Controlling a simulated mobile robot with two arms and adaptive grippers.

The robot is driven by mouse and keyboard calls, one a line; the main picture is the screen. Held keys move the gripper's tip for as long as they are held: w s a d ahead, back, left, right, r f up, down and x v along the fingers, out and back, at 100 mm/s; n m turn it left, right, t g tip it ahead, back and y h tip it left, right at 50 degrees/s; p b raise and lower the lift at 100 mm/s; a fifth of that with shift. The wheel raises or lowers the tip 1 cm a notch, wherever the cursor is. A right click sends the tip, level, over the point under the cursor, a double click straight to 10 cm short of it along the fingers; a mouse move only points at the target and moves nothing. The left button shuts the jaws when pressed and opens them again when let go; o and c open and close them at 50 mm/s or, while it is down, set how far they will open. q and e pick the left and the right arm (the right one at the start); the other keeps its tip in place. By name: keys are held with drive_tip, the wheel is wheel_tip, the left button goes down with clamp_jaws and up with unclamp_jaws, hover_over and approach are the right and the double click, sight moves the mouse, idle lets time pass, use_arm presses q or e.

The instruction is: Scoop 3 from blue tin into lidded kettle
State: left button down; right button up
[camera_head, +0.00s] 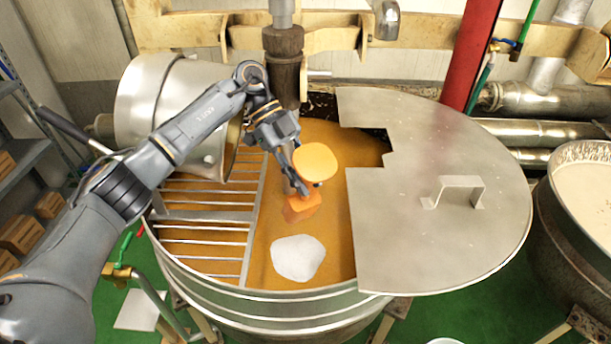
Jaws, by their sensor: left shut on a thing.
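The large round metal kettle (290,305) stands in the middle, filled with an orange-brown mass (330,235). A metal lid (420,230) with a handle covers its right part, and a bar grating (205,235) covers its left part. My left gripper (296,185) is over the uncovered middle, shut on an orange tool, apparently a scoop (315,163). A round orange part shows above the fingers and an orange block below them. I cannot tell whether the scoop holds anything. A white patch (298,258) lies on the mass. The blue tin and my right gripper are not in view.
A large tilted metal vessel (165,105) sits at the kettle's back left. A stirrer shaft (284,60) comes down at the back. A red post (471,60) and pipes stand behind the lid. A second pot (588,190) with pale contents is at right.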

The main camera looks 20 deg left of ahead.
sight(305, 159)
use_arm(q)
drive_tip(key=shift+s+r, duration=0.1)
drive_tip(key=shift+s, duration=0.05)
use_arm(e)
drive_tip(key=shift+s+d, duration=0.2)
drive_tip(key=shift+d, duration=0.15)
use_arm(q)
drive_tip(key=shift+r+t+y, duration=0.5)
drive_tip(key=shift+t+y, duration=0.5)
drive_tip(key=shift+r+m+t+y, duration=0.3)
drive_tip(key=shift+t+y, duration=0.1)
drive_tip(key=shift+y, duration=0.2)
drive_tip(key=shift+r+t+y, duration=0.25)
drive_tip(key=shift+t+y, duration=0.25)
drive_tip(key=t+y+b, duration=0.1)
drive_tip(key=b, duration=0.1)
drive_tip(key=r+t+y+b, duration=0.1)
drive_tip(key=t+y+b, duration=0.1)
drive_tip(key=b, duration=0.1)
drive_tip(key=r+t+y+b, duration=0.1)
drive_tip(key=t+y+b, duration=0.1)
drive_tip(key=b, duration=0.1)
drive_tip(key=shift+m, duration=0.4)
drive_tip(key=shift+r, duration=0.45)
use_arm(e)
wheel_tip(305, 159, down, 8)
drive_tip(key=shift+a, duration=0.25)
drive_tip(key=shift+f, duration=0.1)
